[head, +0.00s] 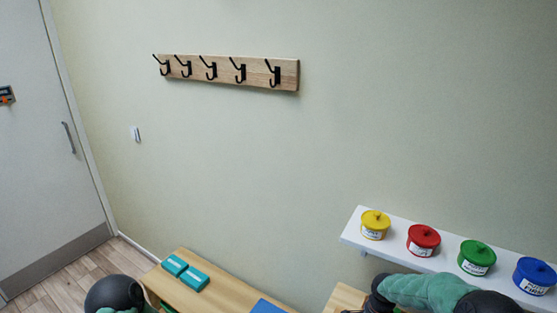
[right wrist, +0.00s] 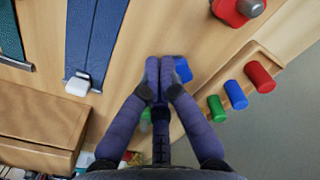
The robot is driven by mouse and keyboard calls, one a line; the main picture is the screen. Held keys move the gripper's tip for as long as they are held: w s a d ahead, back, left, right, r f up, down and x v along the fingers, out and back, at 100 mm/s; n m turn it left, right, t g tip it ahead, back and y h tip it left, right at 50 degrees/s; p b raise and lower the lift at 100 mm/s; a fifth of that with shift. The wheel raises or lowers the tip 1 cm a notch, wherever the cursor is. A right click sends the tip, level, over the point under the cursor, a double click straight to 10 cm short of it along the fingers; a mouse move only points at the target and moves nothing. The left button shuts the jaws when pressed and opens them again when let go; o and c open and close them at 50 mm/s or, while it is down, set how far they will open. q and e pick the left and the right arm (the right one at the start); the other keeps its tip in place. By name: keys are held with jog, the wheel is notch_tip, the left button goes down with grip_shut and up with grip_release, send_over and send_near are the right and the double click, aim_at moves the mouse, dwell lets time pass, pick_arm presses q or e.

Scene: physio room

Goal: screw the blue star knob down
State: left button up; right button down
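In the right wrist view, a small blue part (right wrist: 183,69), which may be the star knob, shows just right of my right gripper's fingertips. The fingers hide the rest of it, and its star shape cannot be made out. My right gripper (right wrist: 159,67) has its two fingertips together over the wooden board, with nothing visible between them. I cannot tell whether they touch the blue part. The head view shows my right arm at the lower right, but not its fingertips. My left gripper is not in view.
Green (right wrist: 217,108), blue (right wrist: 236,95) and red (right wrist: 260,77) cylinders sit in a wooden rack. A red piece (right wrist: 237,9) stands at the top, blue straps (right wrist: 97,40) lie left. In the head view, lidded pots (head: 424,240) stand on a white shelf (head: 392,244); teal blocks (head: 194,279) lie on a table (head: 222,290).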

notch_tip(320, 180, up, 3)
jog(key=shift+r+p, duration=0.2)
jog(key=shift+p, duration=0.45)
